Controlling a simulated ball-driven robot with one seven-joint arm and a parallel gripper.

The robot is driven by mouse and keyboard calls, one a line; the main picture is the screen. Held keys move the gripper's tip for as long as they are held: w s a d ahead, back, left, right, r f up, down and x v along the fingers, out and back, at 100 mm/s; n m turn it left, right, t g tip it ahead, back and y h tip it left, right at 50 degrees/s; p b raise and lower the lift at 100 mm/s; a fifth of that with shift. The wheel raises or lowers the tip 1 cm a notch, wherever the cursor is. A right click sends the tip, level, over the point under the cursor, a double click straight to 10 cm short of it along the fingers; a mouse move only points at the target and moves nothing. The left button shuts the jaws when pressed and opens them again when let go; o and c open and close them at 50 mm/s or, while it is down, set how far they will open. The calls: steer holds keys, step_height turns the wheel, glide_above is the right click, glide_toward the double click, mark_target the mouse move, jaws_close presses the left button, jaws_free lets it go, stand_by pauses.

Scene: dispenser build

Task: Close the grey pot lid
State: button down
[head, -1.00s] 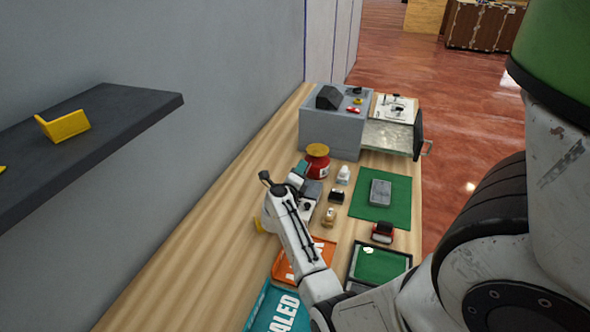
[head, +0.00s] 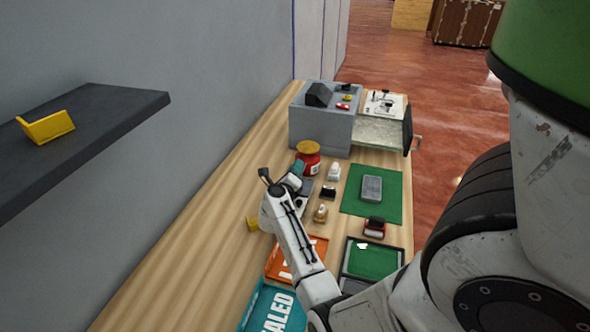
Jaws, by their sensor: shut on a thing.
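My gripper (head: 284,190) is at the end of my white arm, low over the middle of the wooden bench. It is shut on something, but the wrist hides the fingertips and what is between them. A grey shape (head: 306,188) shows just right of the wrist, and a teal piece (head: 297,168) just above it. I cannot tell whether either is part of the grey pot or its lid. No grey pot lid can be made out clearly.
A red jar with a yellow top (head: 308,158) stands just beyond my gripper. A grey box (head: 325,128) is at the far end. Several small items, a green mat (head: 388,203), an orange tray (head: 318,250) and a teal tray (head: 262,292) surround it. A dark shelf (head: 110,120) juts from the left wall.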

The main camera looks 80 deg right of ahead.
steer(key=c, duration=1.1)
jaws_free()
steer(key=shift+o, duration=0.2)
steer(key=shift+a, duration=0.1)
steer(key=a, duration=0.3)
steer(key=w+a, duration=0.1)
steer(key=a, duration=0.6)
steer(key=shift+w+a, duration=0.15)
steer(key=shift+a, duration=0.15)
